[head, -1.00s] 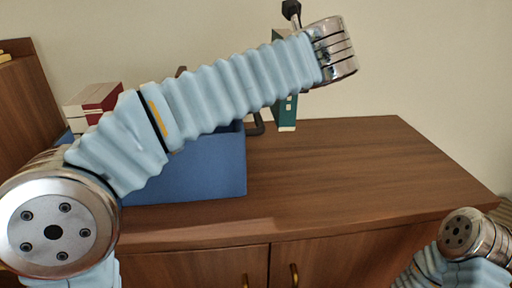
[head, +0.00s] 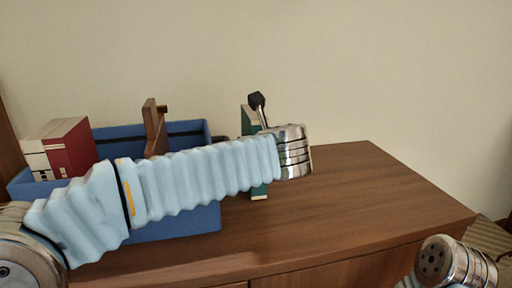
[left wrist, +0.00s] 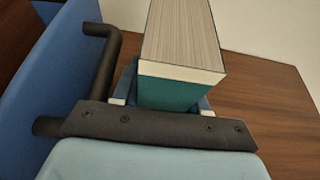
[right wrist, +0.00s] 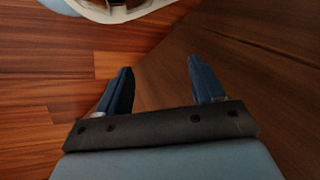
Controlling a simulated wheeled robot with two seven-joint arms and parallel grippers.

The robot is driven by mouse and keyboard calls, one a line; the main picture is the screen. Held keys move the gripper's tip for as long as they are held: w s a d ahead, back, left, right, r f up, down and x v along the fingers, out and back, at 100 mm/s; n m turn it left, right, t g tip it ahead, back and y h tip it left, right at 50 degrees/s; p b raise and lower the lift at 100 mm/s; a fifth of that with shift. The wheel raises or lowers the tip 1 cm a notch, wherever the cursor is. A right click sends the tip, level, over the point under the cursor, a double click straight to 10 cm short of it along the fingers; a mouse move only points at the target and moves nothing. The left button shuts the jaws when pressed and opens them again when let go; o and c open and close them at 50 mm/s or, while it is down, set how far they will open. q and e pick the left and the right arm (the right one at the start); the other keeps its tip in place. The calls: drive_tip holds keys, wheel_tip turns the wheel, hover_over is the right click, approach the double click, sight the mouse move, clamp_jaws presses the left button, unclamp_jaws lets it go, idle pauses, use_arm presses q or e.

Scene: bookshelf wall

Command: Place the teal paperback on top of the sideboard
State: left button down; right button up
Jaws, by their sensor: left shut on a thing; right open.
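The teal paperback (head: 259,190) stands upright over the sideboard top (head: 350,190), just right of the blue bin, mostly hidden behind my left arm in the head view. In the left wrist view the teal paperback (left wrist: 170,92) sits between the fingers of my left gripper (left wrist: 160,98), its page block facing up. My left gripper is shut on it. I cannot tell whether the book's lower edge touches the wood. My right gripper (right wrist: 160,80) is open and empty, above the floor beside a brown wooden face.
A blue bin (head: 195,222) with a dark handle stands on the sideboard's left part, close to the held book. A red and white book (head: 70,148) and a brown wooden piece (head: 154,128) stick up from it. The sideboard's right part is clear.

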use_arm(q)
drive_tip(key=c, duration=0.9)
unclamp_jaws()
drive_tip(key=shift+f, duration=0.1)
drive_tip(key=v, duration=1.2)
